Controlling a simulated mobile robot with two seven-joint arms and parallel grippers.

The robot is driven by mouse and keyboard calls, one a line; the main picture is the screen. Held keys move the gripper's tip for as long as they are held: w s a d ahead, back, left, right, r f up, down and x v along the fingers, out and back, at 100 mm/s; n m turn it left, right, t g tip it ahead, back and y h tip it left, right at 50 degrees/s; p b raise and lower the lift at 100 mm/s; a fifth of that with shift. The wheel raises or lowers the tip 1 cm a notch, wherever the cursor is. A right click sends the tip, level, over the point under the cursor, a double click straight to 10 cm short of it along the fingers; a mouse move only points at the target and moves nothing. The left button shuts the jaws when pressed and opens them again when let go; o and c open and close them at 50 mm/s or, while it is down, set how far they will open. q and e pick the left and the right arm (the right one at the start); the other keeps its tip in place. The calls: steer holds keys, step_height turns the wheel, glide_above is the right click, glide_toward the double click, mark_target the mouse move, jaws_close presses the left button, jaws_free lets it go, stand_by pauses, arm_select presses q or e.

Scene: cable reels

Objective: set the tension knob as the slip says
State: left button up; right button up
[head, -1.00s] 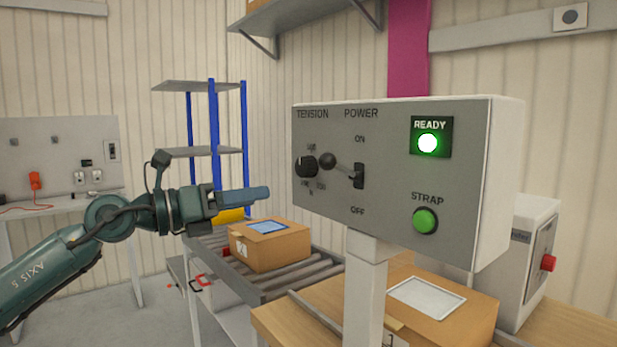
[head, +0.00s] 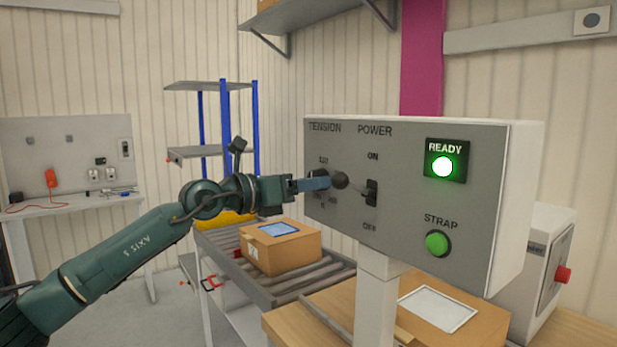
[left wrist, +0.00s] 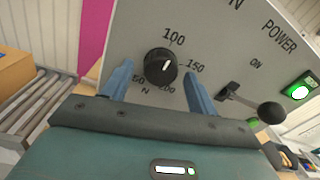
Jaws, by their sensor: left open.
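The tension knob (left wrist: 160,66) is black and round with a white pointer mark. My left gripper (head: 322,183) is open at the grey control panel (head: 408,230). In the left wrist view its two blue fingers (left wrist: 158,88) stand on either side of the knob, with gaps showing. In the head view the fingers hide most of the knob. A white sheet (head: 437,308) lies on a carton; I cannot read any writing on it.
The power lever (head: 371,192), with its black ball, sticks out close right of the knob. The READY lamp (head: 442,166) glows green above the green STRAP button (head: 438,243). A carton (head: 285,252) with a blue-edged label stands on the roller conveyor (head: 325,279).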

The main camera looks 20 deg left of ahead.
arm_select(q)
steer(key=shift+w+d, duration=0.2)
steer(key=shift+w, duration=0.1)
steer(key=shift+c, duration=0.3)
steer(key=c, duration=0.9)
